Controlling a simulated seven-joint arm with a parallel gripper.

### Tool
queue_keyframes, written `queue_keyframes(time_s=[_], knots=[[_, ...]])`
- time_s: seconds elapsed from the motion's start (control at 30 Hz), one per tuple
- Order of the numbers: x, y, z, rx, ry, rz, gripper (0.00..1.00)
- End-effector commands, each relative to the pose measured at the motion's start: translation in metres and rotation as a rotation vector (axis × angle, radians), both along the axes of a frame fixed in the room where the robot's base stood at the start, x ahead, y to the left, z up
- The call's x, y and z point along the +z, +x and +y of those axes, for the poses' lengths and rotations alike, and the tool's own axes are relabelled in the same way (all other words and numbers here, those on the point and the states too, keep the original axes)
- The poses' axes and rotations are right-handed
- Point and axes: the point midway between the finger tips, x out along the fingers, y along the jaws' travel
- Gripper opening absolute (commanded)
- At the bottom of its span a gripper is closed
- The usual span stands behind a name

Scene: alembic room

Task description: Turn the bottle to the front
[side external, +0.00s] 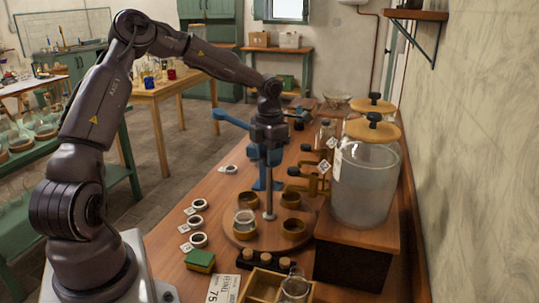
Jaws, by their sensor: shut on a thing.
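A round wooden turntable (269,239) sits on the wooden bench, with several brown ring-shaped holders around it. A clear glass bottle (244,221) stands in the left front holder. The other holders, such as the right front one (292,229), look empty. A thin metal post (268,200) rises from the turntable's middle. My gripper (268,150) points down above the turntable and is shut at the top of this post. Its fingertips are small and dark, so the exact grip is hard to see. The bottle is below and left of the gripper, apart from it.
Large glass jars with wooden lids (366,180) and brass taps stand close on the right. A blue lever device (232,118) stands behind the post. Several white rings (198,220), a green-and-yellow sponge (200,260), dark rack (262,260) and wooden tray (262,287) lie nearby.

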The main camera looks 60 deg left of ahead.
Motion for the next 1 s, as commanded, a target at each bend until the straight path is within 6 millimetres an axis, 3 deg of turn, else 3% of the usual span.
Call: queue_keyframes(time_s=[0.73,0.77,0.8,0.87,1.0], knots=[[0.0031,-0.0002,0.0001,-0.043,0.003,0.001,0.0],[0.0031,-0.0002,0.0,-0.043,0.003,0.001,0.44],[0.0028,-0.0001,0.0,-0.043,0.003,0.001,0.54],[0.0023,-0.0002,0.0,-0.043,0.002,0.001,0.63],[0.0014,-0.0002,0.0,-0.043,0.001,0.001,0.63]])
